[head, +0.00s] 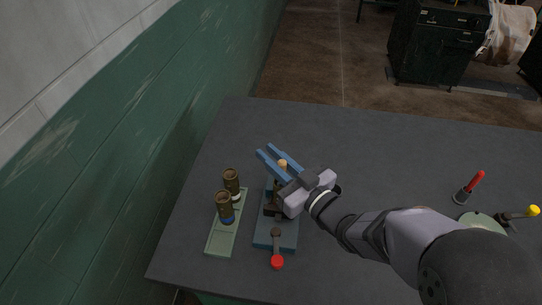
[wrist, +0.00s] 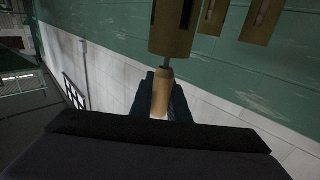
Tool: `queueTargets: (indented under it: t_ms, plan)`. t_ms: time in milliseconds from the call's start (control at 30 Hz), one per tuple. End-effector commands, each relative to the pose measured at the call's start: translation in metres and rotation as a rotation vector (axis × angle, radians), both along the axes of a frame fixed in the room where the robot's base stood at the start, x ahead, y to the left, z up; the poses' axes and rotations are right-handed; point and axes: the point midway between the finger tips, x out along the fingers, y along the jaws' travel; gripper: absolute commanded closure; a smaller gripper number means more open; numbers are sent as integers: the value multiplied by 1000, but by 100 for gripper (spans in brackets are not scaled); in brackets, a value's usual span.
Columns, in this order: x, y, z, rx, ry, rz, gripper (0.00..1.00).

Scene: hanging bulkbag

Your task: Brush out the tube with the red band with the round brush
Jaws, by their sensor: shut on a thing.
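My gripper (head: 267,152) has its blue fingers shut on the tan handle (head: 283,163) of the round brush, above a blue stand. In the wrist view the handle (wrist: 161,92) sits between the fingers, and a thin metal rod (wrist: 168,63) runs from it to the end of a brass tube (wrist: 174,30). The bristles are out of sight, and I cannot tell how deep the rod is in. A dark brown tube (head: 279,197) stands upright at the blue stand, partly hidden by my gripper. No red band shows on it.
A pale green rack (head: 221,240) left of the blue stand (head: 262,236) holds two brown tubes, one with a blue band (head: 227,220), one with a white band (head: 236,197). A red-knobbed lever (head: 277,262) is in front. A red-handled tool (head: 476,182) stands far right.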

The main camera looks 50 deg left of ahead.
Motion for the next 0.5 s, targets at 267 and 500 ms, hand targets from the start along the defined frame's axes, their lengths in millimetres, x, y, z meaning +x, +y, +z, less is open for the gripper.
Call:
queueTargets:
  t_ms: [267, 500]
  plan:
    - [0, 0, 25, 1, -1, 0, 100]
    - [0, 0, 38, 0, 0, 0, 100]
